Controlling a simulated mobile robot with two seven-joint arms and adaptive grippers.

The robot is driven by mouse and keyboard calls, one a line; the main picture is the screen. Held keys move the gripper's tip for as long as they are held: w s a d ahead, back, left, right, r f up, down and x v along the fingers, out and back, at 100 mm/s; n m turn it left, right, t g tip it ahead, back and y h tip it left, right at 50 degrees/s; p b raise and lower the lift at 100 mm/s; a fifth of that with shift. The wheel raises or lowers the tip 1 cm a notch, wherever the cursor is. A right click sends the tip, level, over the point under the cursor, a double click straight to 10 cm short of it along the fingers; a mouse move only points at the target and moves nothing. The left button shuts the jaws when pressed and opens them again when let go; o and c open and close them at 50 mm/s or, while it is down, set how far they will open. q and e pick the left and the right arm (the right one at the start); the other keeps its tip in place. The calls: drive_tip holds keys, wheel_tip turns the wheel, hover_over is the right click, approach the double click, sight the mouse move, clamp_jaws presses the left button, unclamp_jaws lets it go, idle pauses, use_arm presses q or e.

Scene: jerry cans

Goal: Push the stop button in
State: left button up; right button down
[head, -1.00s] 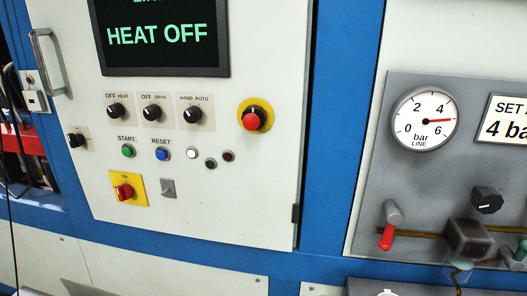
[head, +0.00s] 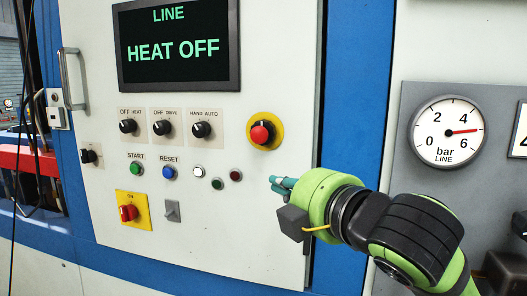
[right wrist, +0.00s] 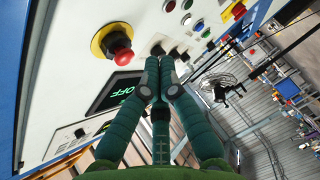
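The stop button (head: 262,133) is a red mushroom head on a round yellow plate, standing out from the upper right of the white panel door. It also shows in the right wrist view (right wrist: 123,56), left of my fingers. My right gripper (head: 274,184) comes in from the lower right, its teal fingertips below and slightly right of the button, apart from it. In the right wrist view its fingers (right wrist: 160,62) are drawn together with nothing between them. My left gripper is not in view.
Selector knobs (head: 164,128), a green start button (head: 136,168), a blue reset button (head: 168,172) and small lamps share the door. A red switch on a yellow plate (head: 132,211) sits below. The screen (head: 178,45) reads HEAT OFF. A pressure gauge (head: 447,132) is at right.

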drive_tip(key=s+r+n+t+y, duration=0.1)
drive_tip(key=s+r+n, duration=0.2)
drive_tip(key=s+r, duration=0.2)
drive_tip(key=shift+s+a+r+n+b, duration=0.25)
drive_tip(key=shift+s+n+b, duration=0.15)
drive_tip(key=shift+s, duration=0.2)
